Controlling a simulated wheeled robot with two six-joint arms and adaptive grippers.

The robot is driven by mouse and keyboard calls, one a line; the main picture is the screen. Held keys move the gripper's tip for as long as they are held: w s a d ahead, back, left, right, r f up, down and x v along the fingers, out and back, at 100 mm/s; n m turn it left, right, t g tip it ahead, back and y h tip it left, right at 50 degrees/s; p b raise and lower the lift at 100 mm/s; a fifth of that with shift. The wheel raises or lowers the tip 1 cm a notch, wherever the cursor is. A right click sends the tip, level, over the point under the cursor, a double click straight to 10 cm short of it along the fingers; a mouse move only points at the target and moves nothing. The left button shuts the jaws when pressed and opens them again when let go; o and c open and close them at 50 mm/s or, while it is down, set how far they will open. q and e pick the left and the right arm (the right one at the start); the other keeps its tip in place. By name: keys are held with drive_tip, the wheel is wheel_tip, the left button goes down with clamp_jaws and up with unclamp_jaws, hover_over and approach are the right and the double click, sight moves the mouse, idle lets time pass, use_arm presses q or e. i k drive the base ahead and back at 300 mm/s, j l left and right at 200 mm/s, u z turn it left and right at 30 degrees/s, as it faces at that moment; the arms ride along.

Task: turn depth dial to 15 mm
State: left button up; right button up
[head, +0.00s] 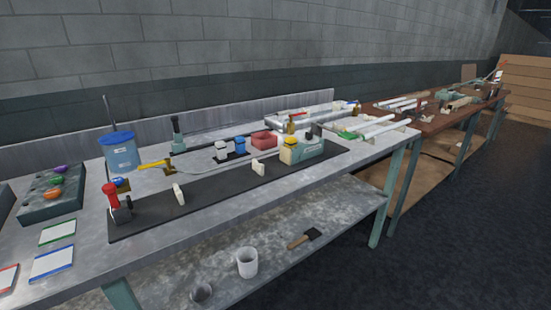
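I cannot pick out a depth dial or any mm scale at this distance. Neither of my grippers is in view.
The grey bench (220,230) also holds a blue-lidded container (121,155), a red tray (265,139) and flat cards (52,262). A white cup (247,263) and a brush (305,238) lie on the lower shelf. A brown bench (430,123) stands beyond. The floor at right is clear.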

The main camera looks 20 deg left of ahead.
sight(309, 135)
drive_tip(key=i+l+u, duration=0.1)
drive_tip(key=i, duration=1.05)
drive_tip(key=u, duration=1.75)
